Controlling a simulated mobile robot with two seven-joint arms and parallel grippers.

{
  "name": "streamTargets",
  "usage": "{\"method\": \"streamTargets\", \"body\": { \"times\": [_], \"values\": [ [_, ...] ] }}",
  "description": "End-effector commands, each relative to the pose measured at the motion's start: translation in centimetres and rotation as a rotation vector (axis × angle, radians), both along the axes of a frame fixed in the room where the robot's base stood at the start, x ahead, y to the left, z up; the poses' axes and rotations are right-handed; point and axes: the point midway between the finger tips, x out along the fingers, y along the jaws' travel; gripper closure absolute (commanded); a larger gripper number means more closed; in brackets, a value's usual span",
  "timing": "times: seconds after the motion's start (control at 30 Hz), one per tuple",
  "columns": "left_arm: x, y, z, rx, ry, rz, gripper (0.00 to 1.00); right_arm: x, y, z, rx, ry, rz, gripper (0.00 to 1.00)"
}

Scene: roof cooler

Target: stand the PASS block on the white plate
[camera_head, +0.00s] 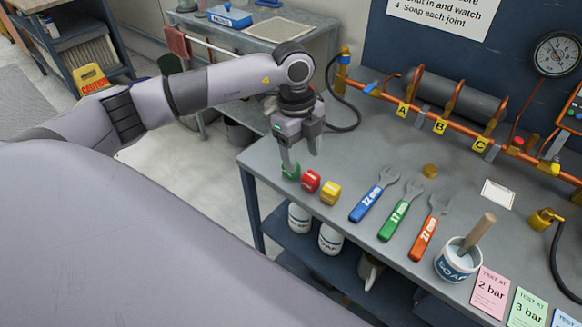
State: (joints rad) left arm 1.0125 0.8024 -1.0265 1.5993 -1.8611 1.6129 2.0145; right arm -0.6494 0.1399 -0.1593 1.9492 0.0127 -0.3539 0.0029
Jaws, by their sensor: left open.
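Three small blocks stand in a row near the left end of the grey bench: a green block (290,172), a red block (310,181) and a yellow block (331,192). No PASS lettering is legible; the green one is partly hidden by a finger. My left gripper (303,161) is open, pointing down, with its fingers at the green block. I cannot tell whether they straddle or touch it. The white plate (497,193) lies flat and bare on the bench, well to the right. My right gripper is out of view.
Blue, green and orange wrenches (400,211) lie between the blocks and the plate. A small brass piece (430,171) lies behind them. A soap pot (458,261) with an upright handle stands at the front edge. A copper pipe manifold (440,122) runs along the back.

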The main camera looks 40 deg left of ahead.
Motion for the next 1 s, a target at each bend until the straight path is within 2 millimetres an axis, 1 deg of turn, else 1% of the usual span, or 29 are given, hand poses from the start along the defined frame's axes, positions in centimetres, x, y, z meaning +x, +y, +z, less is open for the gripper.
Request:
{"method": "streamTargets", "body": {
  "times": [0.03, 0.1, 0.2, 0.37, 0.47, 0.6, 0.7, 0.8, 0.97, 1.0],
  "values": [
    [0.2, 1.4, 0.5, 0.052, 0.004, 0.036, 0.38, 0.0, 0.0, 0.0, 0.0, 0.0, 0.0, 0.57],
    [0.3, 2.6, 0.8, 0.098, 0.012, 0.072, 0.38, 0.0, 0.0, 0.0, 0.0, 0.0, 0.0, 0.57],
    [0.3, 3.3, 0.3, 0.124, 0.018, 0.091, 0.38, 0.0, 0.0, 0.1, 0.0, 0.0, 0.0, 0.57],
    [0.3, 3.1, -1.4, 0.122, 0.019, 0.089, 0.38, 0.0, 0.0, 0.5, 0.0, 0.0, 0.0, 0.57],
    [0.3, 2.8, -2.7, 0.121, 0.021, 0.087, 0.38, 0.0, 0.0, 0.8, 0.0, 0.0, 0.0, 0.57],
    [0.4, 2.6, -4.9, 0.12, 0.02, 0.088, 0.38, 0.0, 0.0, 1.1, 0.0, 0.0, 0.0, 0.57],
    [0.4, 2.6, -5.9, 0.119, 0.018, 0.088, 0.38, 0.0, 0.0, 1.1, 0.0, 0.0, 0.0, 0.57],
    [0.4, 2.5, -6.2, 0.119, 0.016, 0.086, 0.38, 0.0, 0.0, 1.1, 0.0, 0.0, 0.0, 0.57],
    [0.4, 2.5, -6.2, 0.117, 0.015, 0.086, 0.38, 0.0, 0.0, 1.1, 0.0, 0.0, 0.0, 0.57],
    [0.4, 2.5, -6.2, 0.118, 0.016, 0.086, 0.45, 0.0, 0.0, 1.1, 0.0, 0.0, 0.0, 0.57]
  ]
}}
